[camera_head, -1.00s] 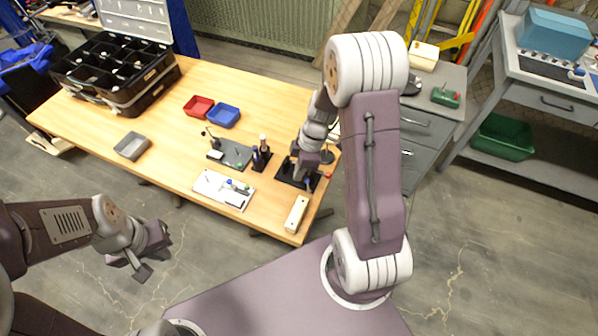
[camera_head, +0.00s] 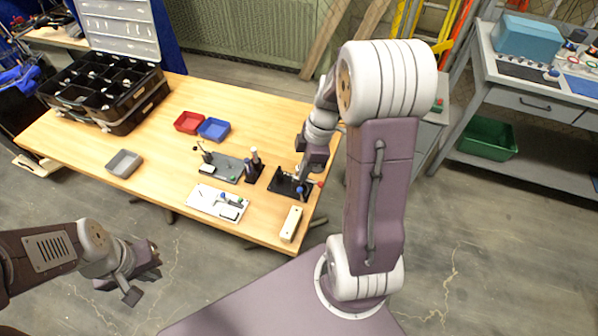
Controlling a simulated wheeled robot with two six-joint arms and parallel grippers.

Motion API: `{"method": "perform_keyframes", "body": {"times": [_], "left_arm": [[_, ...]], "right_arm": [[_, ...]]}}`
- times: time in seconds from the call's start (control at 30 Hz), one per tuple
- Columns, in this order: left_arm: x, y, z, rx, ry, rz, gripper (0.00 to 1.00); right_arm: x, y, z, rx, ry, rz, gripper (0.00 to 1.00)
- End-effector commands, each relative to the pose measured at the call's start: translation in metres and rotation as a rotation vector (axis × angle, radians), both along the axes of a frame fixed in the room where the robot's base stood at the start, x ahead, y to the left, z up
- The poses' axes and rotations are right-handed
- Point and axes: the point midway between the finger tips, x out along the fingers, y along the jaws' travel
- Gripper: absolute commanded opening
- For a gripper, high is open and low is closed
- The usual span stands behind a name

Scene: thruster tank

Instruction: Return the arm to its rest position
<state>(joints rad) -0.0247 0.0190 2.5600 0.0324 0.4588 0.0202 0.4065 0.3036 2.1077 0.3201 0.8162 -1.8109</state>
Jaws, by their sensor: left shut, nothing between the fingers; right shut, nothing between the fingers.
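My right arm reaches up from my base and bends down toward the table's right end. My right gripper (camera_head: 304,178) is shut and empty, pointing down close above a black stand (camera_head: 286,184) with small red and blue parts. Whether it touches the stand I cannot tell. My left gripper (camera_head: 141,288) is shut and empty, held over the floor in front of the table, at the lower left.
The wooden table (camera_head: 150,178) bears a red bin (camera_head: 188,122), a blue bin (camera_head: 213,129), a grey tray (camera_head: 124,163), a white board (camera_head: 215,203), a grey plate (camera_head: 224,167), a pale block (camera_head: 291,223) and an open black case (camera_head: 125,125). A workbench (camera_head: 520,98) stands right.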

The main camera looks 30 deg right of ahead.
Motion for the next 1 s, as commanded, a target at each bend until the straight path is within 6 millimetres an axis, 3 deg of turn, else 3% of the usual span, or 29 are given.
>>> {"method": "perform_keyframes", "body": {"times": [0.43,0.53,0.63,0.8,1.0], "left_arm": [[0.000,0.000,0.000,0.000,0.000,0.000,0.00],[0.000,0.000,0.000,0.000,0.000,0.000,0.00],[0.000,0.000,0.000,0.000,0.000,0.000,0.00],[0.000,0.000,0.000,0.000,0.000,0.000,0.00],[0.000,0.000,0.000,0.000,0.000,0.000,0.00]], "right_arm": [[0.001,0.003,0.000,0.000,0.000,0.009,0.00],[0.007,0.028,0.010,-0.010,-0.028,0.094,0.00],[-0.023,0.074,0.013,-0.056,-0.014,0.206,0.00],[-0.057,0.087,0.002,-0.141,0.040,-0.183,0.00],[-0.075,0.078,-0.012,-0.157,0.077,-0.796,0.00]]}}
